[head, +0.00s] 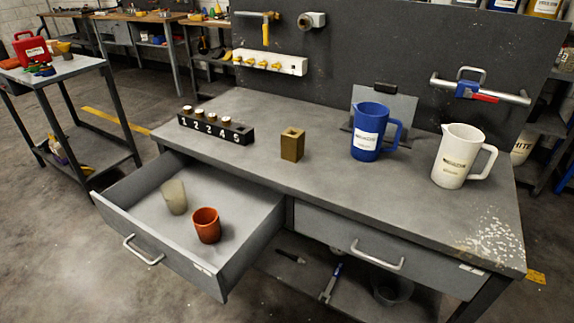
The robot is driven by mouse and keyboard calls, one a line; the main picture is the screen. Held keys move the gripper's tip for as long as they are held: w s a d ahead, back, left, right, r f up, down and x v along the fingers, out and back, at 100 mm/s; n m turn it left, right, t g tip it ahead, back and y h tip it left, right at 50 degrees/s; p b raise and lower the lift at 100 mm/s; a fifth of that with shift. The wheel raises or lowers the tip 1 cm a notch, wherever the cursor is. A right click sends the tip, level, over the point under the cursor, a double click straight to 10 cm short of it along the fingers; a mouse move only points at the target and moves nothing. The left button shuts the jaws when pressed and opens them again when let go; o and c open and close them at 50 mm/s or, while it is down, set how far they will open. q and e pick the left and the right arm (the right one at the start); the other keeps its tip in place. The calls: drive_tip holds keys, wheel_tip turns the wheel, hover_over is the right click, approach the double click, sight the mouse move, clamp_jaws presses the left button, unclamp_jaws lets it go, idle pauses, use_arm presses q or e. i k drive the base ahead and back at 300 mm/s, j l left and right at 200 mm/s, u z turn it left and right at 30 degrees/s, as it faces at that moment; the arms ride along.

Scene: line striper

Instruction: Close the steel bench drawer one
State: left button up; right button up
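The steel bench (400,200) stands in the middle of the head view. Its left drawer (160,245) is pulled far out, with a metal bar handle (143,251) on its front. A pale translucent cup (174,197) and an orange-brown cup (207,226) stand inside it. The right drawer (340,233) is shut flush under the bench top, with its own bar handle (377,257). A small label on each drawer front is too small to read, so I cannot tell which one is numbered one. Neither of my grippers shows.
On the bench top stand a numbered black block (214,130), a brass block (292,144), a blue pitcher (369,132) and a white pitcher (462,157). A lower shelf (310,281) holds tools. A side cart (62,70) stands at left. Floor before the open drawer is clear.

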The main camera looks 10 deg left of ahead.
sight(251, 213)
drive_tip(key=u, duration=1.25)
drive_tip(key=l+z, duration=0.65)
